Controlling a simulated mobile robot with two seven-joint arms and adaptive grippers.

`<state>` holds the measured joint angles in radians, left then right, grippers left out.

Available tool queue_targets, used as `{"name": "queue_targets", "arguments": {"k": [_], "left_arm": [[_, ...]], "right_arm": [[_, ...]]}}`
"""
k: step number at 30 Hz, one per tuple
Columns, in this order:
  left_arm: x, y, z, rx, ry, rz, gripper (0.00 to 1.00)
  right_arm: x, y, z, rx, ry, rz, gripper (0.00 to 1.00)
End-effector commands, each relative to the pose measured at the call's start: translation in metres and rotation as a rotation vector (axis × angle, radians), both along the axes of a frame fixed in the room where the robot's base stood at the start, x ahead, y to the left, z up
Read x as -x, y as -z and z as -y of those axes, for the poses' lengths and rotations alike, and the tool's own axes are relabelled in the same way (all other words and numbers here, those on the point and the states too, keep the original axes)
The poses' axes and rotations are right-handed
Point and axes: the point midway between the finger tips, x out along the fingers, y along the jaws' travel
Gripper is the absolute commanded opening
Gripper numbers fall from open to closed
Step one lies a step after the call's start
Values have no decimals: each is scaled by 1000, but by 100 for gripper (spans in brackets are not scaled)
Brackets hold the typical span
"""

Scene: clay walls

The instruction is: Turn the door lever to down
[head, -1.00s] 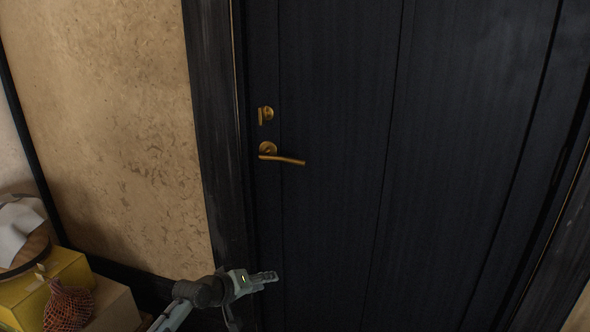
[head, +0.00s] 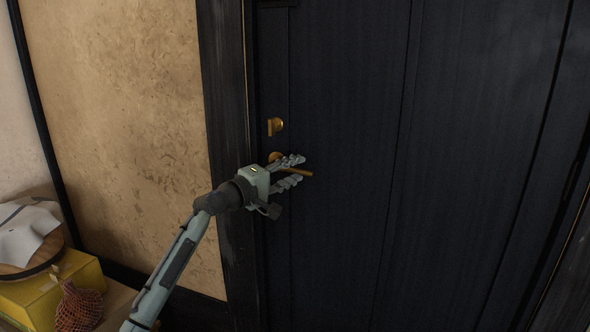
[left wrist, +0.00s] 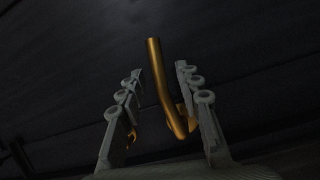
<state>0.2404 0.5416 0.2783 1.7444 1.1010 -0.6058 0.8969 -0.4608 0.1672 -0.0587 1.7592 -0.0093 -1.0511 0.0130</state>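The brass door lever (head: 307,173) is on the dark door, near its left edge. It points right, close to level, with its free end a little lower. My left gripper (head: 298,171) is at the lever and hides its middle part in the head view. The gripper is open, with one finger above the lever and one below. In the left wrist view the lever (left wrist: 157,75) stands between the two fingers of the left gripper (left wrist: 158,80), with a gap on each side. My right gripper is not in view.
A brass lock knob (head: 275,126) sits above the lever. The dark door frame (head: 226,90) and a clay wall (head: 120,120) are on the left. A yellow box (head: 40,290), a white cloth (head: 25,232) and a red net bag (head: 80,305) are at the lower left.

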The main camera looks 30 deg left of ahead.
Motion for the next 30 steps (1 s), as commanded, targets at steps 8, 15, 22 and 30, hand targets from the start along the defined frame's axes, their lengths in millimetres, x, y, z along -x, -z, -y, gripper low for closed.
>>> {"name": "queue_targets", "arguments": {"k": [8, 15, 22, 30], "left_arm": [[-7, 1, 2, -1, 1, -1, 34], [-6, 1, 1, -1, 1, -1, 14], [-6, 1, 1, -1, 0, -1, 0], [-6, 1, 1, -2, 0, -2, 0]], "right_arm": [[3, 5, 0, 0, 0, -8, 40], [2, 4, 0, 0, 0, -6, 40], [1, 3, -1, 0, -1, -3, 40], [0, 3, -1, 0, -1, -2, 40]]}}
